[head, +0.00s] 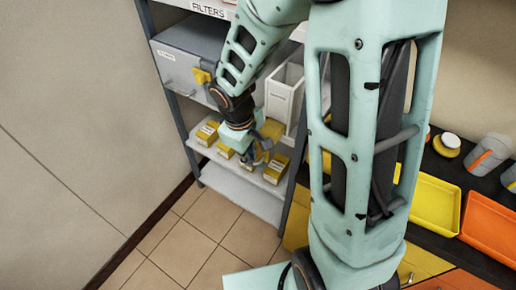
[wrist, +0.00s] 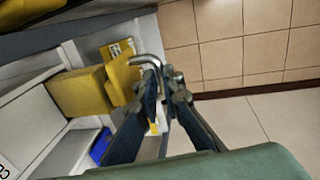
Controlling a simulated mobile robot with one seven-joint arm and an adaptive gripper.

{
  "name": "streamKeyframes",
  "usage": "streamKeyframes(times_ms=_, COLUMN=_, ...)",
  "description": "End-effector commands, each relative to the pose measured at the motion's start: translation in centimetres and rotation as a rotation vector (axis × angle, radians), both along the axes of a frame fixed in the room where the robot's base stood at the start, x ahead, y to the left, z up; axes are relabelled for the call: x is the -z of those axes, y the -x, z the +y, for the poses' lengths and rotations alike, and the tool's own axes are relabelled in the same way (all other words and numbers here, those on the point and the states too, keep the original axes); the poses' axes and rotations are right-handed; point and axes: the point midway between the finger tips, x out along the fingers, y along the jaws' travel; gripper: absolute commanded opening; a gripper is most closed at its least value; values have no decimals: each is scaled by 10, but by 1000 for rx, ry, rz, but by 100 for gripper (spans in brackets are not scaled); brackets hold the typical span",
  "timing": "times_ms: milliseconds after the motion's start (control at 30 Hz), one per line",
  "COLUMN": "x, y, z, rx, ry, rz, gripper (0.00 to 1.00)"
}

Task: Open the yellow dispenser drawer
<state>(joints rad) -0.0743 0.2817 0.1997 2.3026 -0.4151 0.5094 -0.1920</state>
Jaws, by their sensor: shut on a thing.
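A white dispenser (head: 284,92) stands on the shelf, with a yellow drawer (head: 271,130) low on its front, beside my gripper. In the wrist view the yellow drawer (wrist: 82,92) stands out from the white body at the left. A curved grey metal handle (wrist: 146,59) lies at my fingertips. My gripper (wrist: 163,78) is shut on this handle; it also shows in the head view (head: 252,157), low in front of the dispenser. The handle's joint to the drawer and the drawer's inside are not clearly visible.
Several yellow boxes (head: 207,133) lie on the shelf around my gripper. A grey cabinet (head: 190,62) with a yellow latch is on the shelf above. Tiled floor (head: 190,243) is free in front. Yellow (head: 436,204) and orange (head: 489,228) trays are on the counter at right.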

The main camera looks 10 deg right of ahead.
Motion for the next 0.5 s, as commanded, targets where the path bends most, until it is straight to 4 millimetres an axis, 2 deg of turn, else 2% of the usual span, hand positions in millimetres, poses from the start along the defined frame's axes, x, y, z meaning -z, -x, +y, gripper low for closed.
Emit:
streamKeyframes(times_ms=467, x=0, y=5, z=4, rx=0, ry=0, rz=3, gripper=0)
streamKeyframes(times_ms=500, x=0, y=5, z=3, rx=0, ry=0, rz=3, gripper=10)
